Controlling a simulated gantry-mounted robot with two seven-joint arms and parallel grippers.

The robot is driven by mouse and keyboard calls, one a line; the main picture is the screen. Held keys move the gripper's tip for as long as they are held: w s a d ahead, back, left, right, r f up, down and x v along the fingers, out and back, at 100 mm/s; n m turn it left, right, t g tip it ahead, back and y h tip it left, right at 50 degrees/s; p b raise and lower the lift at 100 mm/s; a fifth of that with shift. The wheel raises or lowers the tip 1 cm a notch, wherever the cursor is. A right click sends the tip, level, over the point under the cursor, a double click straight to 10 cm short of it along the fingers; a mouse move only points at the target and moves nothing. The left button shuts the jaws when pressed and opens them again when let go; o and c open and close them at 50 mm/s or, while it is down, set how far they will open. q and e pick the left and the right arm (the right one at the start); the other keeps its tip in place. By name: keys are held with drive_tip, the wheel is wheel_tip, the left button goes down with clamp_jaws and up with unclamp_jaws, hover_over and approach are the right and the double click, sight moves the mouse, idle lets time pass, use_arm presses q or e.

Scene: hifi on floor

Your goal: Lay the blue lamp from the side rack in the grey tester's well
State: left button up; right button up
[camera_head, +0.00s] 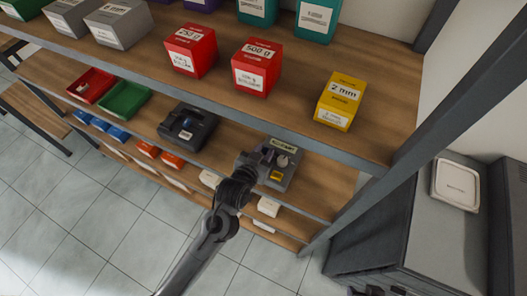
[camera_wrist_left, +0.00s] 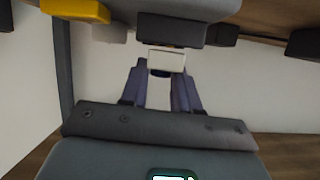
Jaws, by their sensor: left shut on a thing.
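The grey tester (camera_head: 281,164), with a pale knob and a yellow label, stands on the middle shelf. My left gripper (camera_head: 252,162) is at its left front edge and covers part of it. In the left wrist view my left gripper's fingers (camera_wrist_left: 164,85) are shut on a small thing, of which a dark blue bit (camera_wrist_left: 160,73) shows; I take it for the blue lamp. A whitish block (camera_wrist_left: 167,60) shows just beyond it, below a dark grey body (camera_wrist_left: 185,29). The tester's well cannot be made out. A dark part at the bottom edge may be my right gripper (camera_head: 368,291); its jaws are unclear.
A dark device (camera_head: 187,128) stands left of the tester, with red (camera_head: 91,86) and green (camera_head: 124,99) trays further left. The upper shelf overhangs, carrying red boxes (camera_head: 256,67) and a yellow box (camera_head: 339,101). A grey post (camera_head: 430,100) and cabinet (camera_head: 420,225) bound the right.

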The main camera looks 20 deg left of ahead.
use_arm(q)
drive_tip(key=shift+p, duration=0.45)
idle(0.6)
drive_tip(key=shift+f, duration=0.3)
idle(0.5)
drive_tip(key=shift+f+p, duration=0.1)
drive_tip(key=shift+p, duration=0.5)
idle(0.5)
drive_tip(key=o, duration=1.1)
